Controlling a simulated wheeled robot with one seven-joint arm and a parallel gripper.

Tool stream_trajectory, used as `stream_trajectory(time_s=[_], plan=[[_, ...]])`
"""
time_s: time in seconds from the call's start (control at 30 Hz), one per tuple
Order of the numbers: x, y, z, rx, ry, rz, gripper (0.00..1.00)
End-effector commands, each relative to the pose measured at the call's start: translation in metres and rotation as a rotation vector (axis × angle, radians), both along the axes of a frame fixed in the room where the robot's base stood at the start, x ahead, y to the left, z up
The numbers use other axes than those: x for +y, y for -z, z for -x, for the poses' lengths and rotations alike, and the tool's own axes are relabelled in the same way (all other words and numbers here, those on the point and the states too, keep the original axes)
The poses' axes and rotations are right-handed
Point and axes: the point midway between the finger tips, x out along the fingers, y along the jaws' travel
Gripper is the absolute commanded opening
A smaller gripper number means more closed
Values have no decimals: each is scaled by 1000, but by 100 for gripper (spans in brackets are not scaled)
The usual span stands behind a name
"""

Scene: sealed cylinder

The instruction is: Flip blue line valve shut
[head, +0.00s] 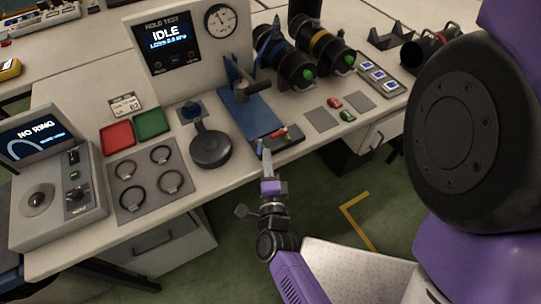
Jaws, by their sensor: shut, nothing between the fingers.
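My gripper (267,158) is shut and empty at the front edge of the bench. Its tip is beside a small dark block (284,143) with a red-and-white piece on it and blue bits nearby; I cannot tell whether they touch. I cannot tell for sure which part is the blue line valve.
A blue press-like stand (249,112) with a grey lever rises behind my gripper. A round black device (211,148) and a pad with several rings (149,180) are to the left. A panel (178,45) reads IDLE. A yellow-banded cylinder (326,44) lies behind right.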

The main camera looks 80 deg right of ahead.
Motion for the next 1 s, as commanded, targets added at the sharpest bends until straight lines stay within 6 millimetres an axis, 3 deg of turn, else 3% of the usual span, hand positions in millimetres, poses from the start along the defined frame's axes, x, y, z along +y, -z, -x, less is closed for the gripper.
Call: stream_trajectory(time_s=[0.47,1.0], plan=[[6,2,-13,-1,297,-3,0],[9,1,-25,0,289,-1,0]])
